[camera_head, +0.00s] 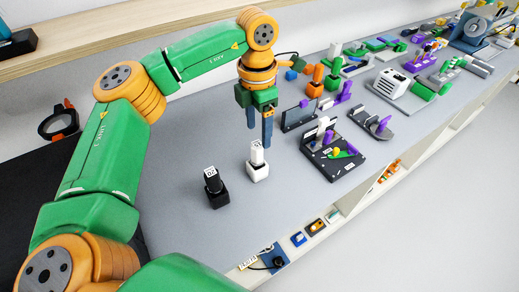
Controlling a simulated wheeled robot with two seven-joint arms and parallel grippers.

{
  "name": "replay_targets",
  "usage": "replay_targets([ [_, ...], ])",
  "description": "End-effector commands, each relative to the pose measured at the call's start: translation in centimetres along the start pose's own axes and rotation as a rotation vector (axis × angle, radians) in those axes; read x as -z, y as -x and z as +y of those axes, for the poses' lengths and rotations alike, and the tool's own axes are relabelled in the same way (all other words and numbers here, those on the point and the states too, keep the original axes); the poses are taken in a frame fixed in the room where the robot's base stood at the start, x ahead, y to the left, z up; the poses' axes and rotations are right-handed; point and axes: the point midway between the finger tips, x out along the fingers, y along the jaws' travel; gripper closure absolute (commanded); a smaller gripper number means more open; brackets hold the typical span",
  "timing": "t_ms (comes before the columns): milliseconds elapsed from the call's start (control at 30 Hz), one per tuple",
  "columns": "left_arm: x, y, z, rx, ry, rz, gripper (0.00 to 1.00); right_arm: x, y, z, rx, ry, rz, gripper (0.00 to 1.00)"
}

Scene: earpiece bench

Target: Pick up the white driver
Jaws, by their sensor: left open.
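The white driver (257,154) stands upright in a white square holder (257,172) on the grey bench. A label with dark marks shows on its top. My left gripper (259,137) comes down from above and behind the driver, its two blue-grey fingers apart and empty. One fingertip is close to the upper right of the driver's top; I cannot tell if they touch. My right gripper is out of view.
A black driver (212,182) stands in a black holder left of the white one. A black fixture board (345,165) with small coloured parts lies to the right. Orange, green and purple parts stand behind it. The bench (185,215) is clear at the front left.

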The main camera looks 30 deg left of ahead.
Motion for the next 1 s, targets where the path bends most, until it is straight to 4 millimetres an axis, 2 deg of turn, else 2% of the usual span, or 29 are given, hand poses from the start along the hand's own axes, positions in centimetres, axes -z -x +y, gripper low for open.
replay_targets([
  [33, 0.2, -2.0, 0.1, -0.005, 0.002, 0.008, 0.28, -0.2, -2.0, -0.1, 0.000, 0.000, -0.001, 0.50],
  [67, 0.2, -2.0, 0.1, -0.006, 0.002, 0.010, 0.28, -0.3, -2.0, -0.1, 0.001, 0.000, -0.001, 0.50],
  [167, 0.3, -2.5, 0.2, -0.006, 0.002, 0.014, 0.28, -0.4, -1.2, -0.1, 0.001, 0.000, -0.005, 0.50],
  [267, 0.5, -3.7, 0.1, -0.004, 0.000, 0.016, 0.28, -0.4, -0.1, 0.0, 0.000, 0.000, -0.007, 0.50],
  [400, 1.0, -6.4, 0.0, -0.002, -0.001, 0.016, 0.28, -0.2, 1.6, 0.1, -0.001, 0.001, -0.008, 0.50],
  [500, 0.9, -8.1, 0.1, -0.003, -0.002, 0.013, 0.28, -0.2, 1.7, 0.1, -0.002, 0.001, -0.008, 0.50],
  [733, 0.8, -8.7, 0.0, -0.003, -0.002, 0.008, 0.28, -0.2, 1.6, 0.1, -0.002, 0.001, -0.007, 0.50],
  [767, 0.8, -8.7, 0.0, -0.003, -0.003, 0.008, 0.34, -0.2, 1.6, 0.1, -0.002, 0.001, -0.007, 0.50],
  [1000, 0.8, -8.7, 0.0, -0.002, -0.003, 0.008, 0.98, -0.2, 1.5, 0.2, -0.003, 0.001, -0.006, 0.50],
])
